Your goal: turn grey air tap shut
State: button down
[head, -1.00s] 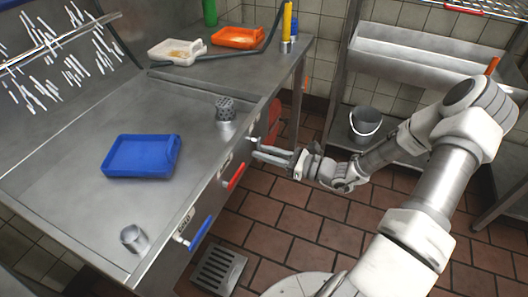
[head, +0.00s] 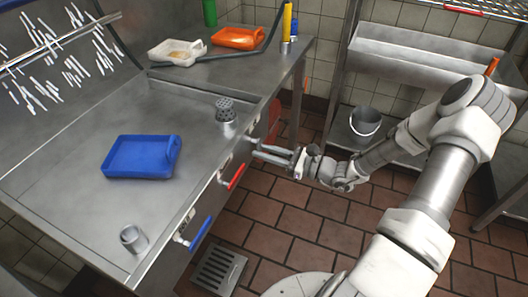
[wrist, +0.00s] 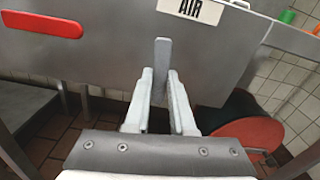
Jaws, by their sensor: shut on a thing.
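The grey air tap's lever (wrist: 162,52) shows in the wrist view as a flat upright bar on the steel front panel, just below the AIR label (wrist: 190,10). My gripper (wrist: 162,78) has one finger on each side of the lever and is shut on it. In the head view my gripper (head: 261,152) reaches the counter's front panel from the right. The lever itself is hard to make out there.
A red handle (head: 236,177) and a blue handle (head: 201,233) sit along the same panel. On the counter stand a perforated metal cup (head: 226,112), a blue tray (head: 141,157) and a small cup (head: 133,239). A round red object (wrist: 248,143) lies below the panel.

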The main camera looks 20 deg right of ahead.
aim_at(258, 131)
jog(key=n, duration=0.4)
jog(key=w+d+r+n+b, duration=0.1)
jog(key=n, duration=0.4)
jog(key=w+d+r+n+b, duration=0.1)
jog(key=n, duration=0.3)
jog(key=shift+w+r, duration=0.15)
jog(key=shift+w, duration=0.05)
jog(key=shift+r+n+b, duration=0.3)
jog(key=shift+n+b, duration=0.15)
jog(key=shift+n, duration=0.45)
jog(key=shift+r+n+b, duration=0.3)
jog(key=shift+n+b, duration=0.1)
jog(key=shift+n, duration=0.5)
jog(key=c, duration=0.8)
grip_release()
jog(key=shift+r, duration=0.1)
jog(key=shift+o, duration=0.2)
jog(key=shift+d, duration=0.1)
